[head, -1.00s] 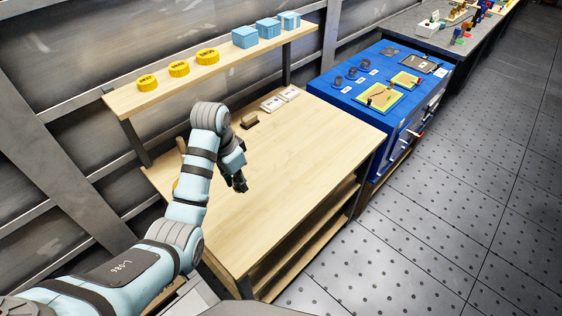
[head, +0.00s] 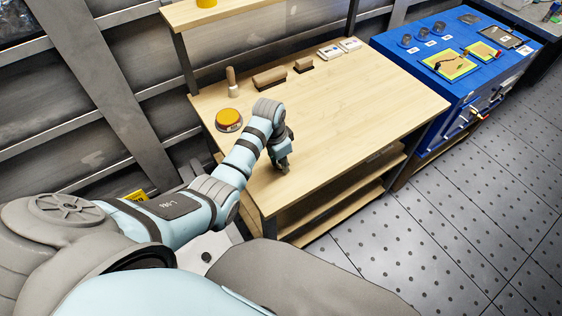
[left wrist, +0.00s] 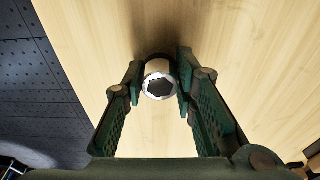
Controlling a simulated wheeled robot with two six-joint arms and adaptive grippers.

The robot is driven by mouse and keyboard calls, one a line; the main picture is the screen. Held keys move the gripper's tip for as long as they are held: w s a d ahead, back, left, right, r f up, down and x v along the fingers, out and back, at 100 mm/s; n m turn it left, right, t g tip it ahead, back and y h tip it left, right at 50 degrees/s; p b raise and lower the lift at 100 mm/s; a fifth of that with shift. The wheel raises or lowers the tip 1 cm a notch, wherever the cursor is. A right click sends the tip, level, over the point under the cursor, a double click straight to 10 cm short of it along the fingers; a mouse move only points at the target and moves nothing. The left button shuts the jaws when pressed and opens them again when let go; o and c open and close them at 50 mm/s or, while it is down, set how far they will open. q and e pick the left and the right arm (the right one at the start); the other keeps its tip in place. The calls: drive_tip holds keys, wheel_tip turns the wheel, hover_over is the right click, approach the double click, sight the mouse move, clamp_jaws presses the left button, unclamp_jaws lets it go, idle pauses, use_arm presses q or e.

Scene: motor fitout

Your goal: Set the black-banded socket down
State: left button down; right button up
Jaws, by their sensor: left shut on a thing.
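The socket (left wrist: 160,82) shows in the left wrist view as a short metal cylinder with a bright rim and a dark hexagonal opening towards the camera. My left gripper (left wrist: 161,77) is shut on it, one finger on each side. In the head view my left gripper (head: 285,168) points down, low over the near part of the wooden bench (head: 350,110). The socket is too small to make out there, and its black band is not clear. I cannot tell whether it touches the bench top.
An orange-topped round object (head: 229,119), a wooden-handled tool (head: 232,84), brown blocks (head: 270,77) and white cards (head: 330,52) stand along the bench's back and left. A blue cabinet (head: 455,75) adjoins at right. The bench's middle and right are clear.

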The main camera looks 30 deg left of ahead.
use_arm(q)
drive_tip(key=c, duration=1.3)
unclamp_jaws()
drive_tip(key=shift+f, duration=0.1)
wheel_tip(320, 180, up, 12)
drive_tip(key=s+p, duration=0.1)
drive_tip(key=p, duration=0.2)
drive_tip(key=shift+s+a, duration=0.2)
drive_tip(key=shift+a, duration=0.25)
